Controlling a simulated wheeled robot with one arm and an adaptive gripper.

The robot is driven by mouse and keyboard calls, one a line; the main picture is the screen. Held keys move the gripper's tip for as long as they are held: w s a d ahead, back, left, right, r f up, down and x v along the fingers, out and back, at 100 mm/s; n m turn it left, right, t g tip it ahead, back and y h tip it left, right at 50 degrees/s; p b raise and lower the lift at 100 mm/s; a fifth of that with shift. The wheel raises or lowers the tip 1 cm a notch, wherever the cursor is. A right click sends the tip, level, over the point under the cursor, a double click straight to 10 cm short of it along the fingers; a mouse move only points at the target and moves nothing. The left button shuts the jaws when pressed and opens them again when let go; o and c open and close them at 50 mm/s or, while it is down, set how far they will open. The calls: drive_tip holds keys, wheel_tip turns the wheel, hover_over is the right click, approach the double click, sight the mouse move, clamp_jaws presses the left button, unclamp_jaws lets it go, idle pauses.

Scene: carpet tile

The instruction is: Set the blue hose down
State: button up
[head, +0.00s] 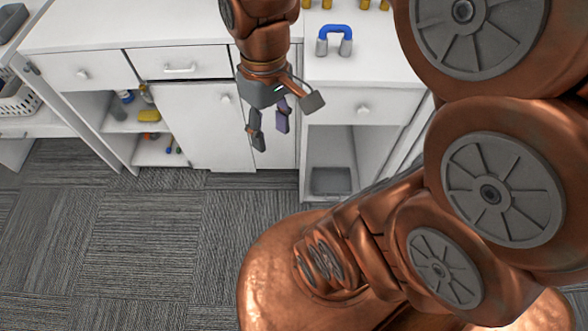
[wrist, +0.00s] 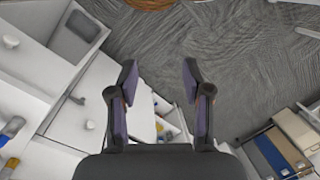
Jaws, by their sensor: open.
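The blue hose (head: 336,31) is a short blue arch with grey ends. In the head view it stands on the white counter top, to the right of my wrist. My gripper (head: 268,125) hangs in front of the cabinet doors, below counter level, with its fingers apart and nothing between them. It is clear of the hose. In the wrist view my gripper (wrist: 160,75) also shows open and empty. A grey and blue piece at the lower left edge there (wrist: 12,127) looks like part of the hose, cut off by the frame.
The white counter (head: 90,25) has drawers and doors below. Several yellow pieces (head: 326,4) stand at its back. An open shelf (head: 130,125) holds small items. A grey bin (head: 331,181) sits in the right lower opening. A white basket (head: 18,98) is at far left. Grey carpet is clear in front.

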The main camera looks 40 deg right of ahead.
drive_tip(key=s+f+m+h, duration=0.1)
drive_tip(key=s+f+m, duration=0.1)
drive_tip(key=s, duration=0.6)
drive_tip(key=shift+a+f, duration=0.45)
drive_tip(key=shift+f, duration=0.4)
drive_tip(key=shift+c, duration=0.2)
